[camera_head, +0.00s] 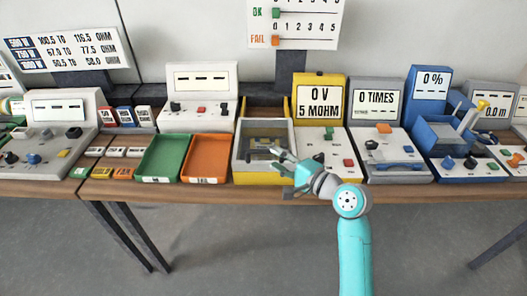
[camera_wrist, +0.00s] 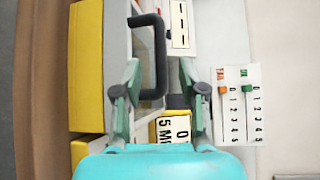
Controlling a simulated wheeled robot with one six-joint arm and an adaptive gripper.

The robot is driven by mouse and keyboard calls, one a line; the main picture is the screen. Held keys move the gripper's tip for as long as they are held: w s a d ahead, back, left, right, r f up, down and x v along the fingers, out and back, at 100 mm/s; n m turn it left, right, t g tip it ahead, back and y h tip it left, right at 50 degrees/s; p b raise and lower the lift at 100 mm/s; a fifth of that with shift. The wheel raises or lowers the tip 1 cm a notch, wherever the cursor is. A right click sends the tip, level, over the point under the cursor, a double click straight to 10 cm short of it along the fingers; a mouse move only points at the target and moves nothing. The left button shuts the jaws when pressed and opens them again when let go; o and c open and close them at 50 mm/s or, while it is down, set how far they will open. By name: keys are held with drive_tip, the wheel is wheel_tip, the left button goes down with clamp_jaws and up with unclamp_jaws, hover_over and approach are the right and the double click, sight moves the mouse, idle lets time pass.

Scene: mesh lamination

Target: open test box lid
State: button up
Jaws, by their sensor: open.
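The test box (camera_head: 236,172) is a yellow box with a grey-framed, see-through lid (camera_head: 262,131), which looks closed. It stands on the bench, left of the meter reading 0 V 5 MOHM. In the wrist view the box's yellow side (camera_wrist: 86,65) is at the left, and a black lid handle (camera_wrist: 160,55) shows ahead of my fingers. My gripper (camera_head: 281,155) is over the box's front right part. In the wrist view my gripper (camera_wrist: 160,75) is open, with the handle between its fingers in the picture. I cannot tell whether they touch. My gripper hides part of the lid.
Green (camera_head: 163,158) and orange (camera_head: 206,158) trays stand left of the box. The 0 V meter (camera_head: 322,145) is close on its right, then a 0 TIMES device (camera_head: 383,145) and a blue device (camera_head: 437,130). The floor in front is clear.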

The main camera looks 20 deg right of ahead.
sight(266, 153)
drive_tip(key=shift+x, duration=3.1)
clamp_jaws()
